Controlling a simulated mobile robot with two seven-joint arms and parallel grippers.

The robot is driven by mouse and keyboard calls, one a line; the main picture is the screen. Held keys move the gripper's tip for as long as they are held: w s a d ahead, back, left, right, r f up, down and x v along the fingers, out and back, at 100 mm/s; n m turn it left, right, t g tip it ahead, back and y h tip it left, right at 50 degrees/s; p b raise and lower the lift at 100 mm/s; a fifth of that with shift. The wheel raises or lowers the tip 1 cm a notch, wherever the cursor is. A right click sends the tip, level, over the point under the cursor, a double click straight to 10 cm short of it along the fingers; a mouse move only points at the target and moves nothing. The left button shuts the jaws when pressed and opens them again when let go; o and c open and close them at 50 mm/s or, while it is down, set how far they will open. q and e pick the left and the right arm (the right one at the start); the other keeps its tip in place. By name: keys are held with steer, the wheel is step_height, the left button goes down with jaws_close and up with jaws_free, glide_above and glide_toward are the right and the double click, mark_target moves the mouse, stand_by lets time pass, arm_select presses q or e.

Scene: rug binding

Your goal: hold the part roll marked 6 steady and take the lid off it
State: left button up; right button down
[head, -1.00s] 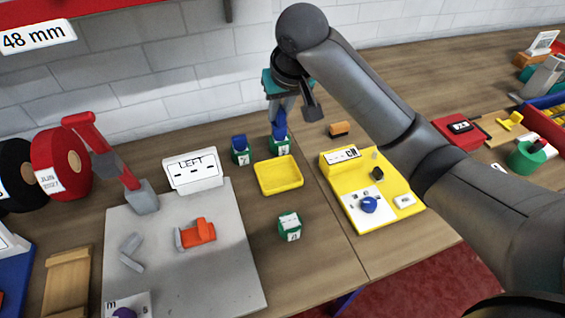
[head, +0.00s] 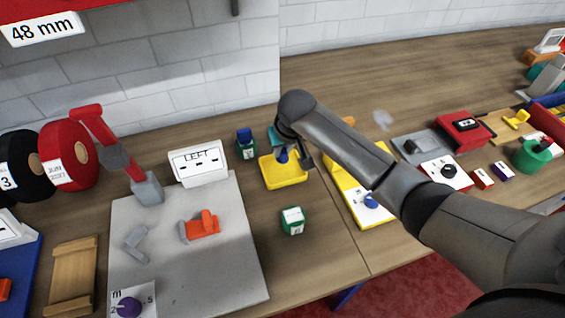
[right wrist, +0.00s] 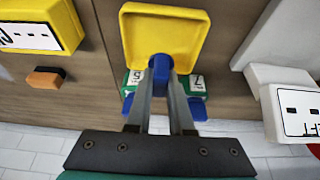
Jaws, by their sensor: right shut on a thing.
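My right gripper (head: 288,156) is shut on a blue piece (right wrist: 160,68), which it holds over the yellow tray (head: 263,172); I cannot tell whether the piece touches the tray. In the right wrist view, a green roll marked 7 (right wrist: 196,84) stands to the right behind the fingers. Another green roll (right wrist: 135,80) is to the left, its mark unclear and partly hidden by a finger. Blue shows at both rolls. The 7 roll also shows in the head view (head: 246,152). A third green roll (head: 292,222) with a white top stands in front; its mark is unreadable. My left gripper is not in view.
A grey board (head: 235,262) with an orange part (head: 204,224) lies at left, behind it a LEFT sign (head: 198,163). A yellow station (head: 372,213) stands to the right, partly behind my right arm. Bare table surrounds the front green roll.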

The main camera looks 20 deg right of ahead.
mark_target(283, 160)
steer(key=shift+f+b, duration=0.4)
steer(key=shift+f, duration=1.9)
steer(key=shift+f, duration=0.15)
steer(key=c, duration=0.8)
jaws_free()
steer(key=shift+s+r, duration=0.15)
steer(key=shift+r, duration=0.45)
steer(key=p+v, duration=0.3)
steer(key=v, duration=0.8)
